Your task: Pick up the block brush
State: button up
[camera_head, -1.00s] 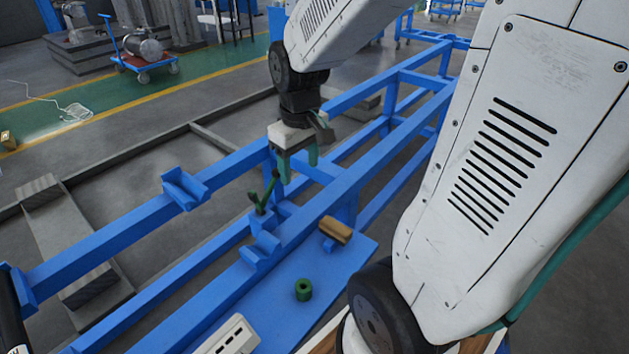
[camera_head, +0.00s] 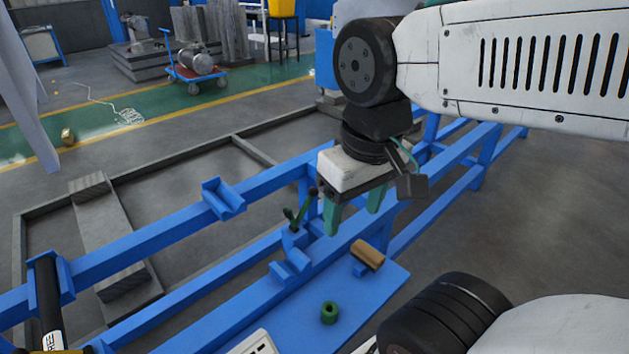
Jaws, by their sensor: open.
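The block brush (camera_head: 367,254) appears as a small brown block lying near the far edge of the blue shelf plate (camera_head: 355,310). Its underside and bristles cannot be made out. My gripper (camera_head: 353,211) hangs above the blue frame, with its two teal fingers pointing down and spread apart. Nothing is between the fingers. In the picture the gripper is just above the brush and apart from it.
A dark green plier-like tool (camera_head: 298,213) stands upright left of my gripper. A white box (camera_head: 254,344) is at the bottom edge.

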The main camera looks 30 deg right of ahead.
aim_at(372, 259)
jog(key=u, duration=0.05)
jog(key=k, duration=1.15)
jog(key=z, duration=1)
jog(key=i, duration=1.2)
jog(key=u, duration=0.1)
